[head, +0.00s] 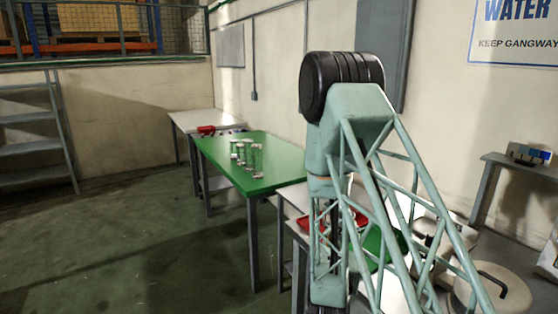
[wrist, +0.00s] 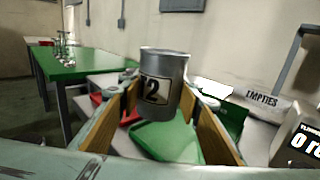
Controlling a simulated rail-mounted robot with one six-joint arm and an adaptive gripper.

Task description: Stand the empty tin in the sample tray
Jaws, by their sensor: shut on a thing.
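A grey metal tin (wrist: 164,68) with a label reading 2 is held upright between the brown pads of my gripper (wrist: 161,101) in the wrist view. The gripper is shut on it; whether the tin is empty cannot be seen. Below and beyond it are a green surface (wrist: 165,143) and a red tray (wrist: 130,118), partly hidden by the fingers. I cannot tell for sure which is the sample tray. In the head view the red tray (head: 303,225) shows beside my arm, which hides the gripper and the tin.
A green table (head: 235,170) with several small vessels (head: 246,155) stands further back, with a white table (head: 203,119) behind it. A sign reading EMPTIES (wrist: 262,98) and a white box (wrist: 297,142) are at right. Pale lidded containers (head: 490,287) stand at lower right. Floor at left is clear.

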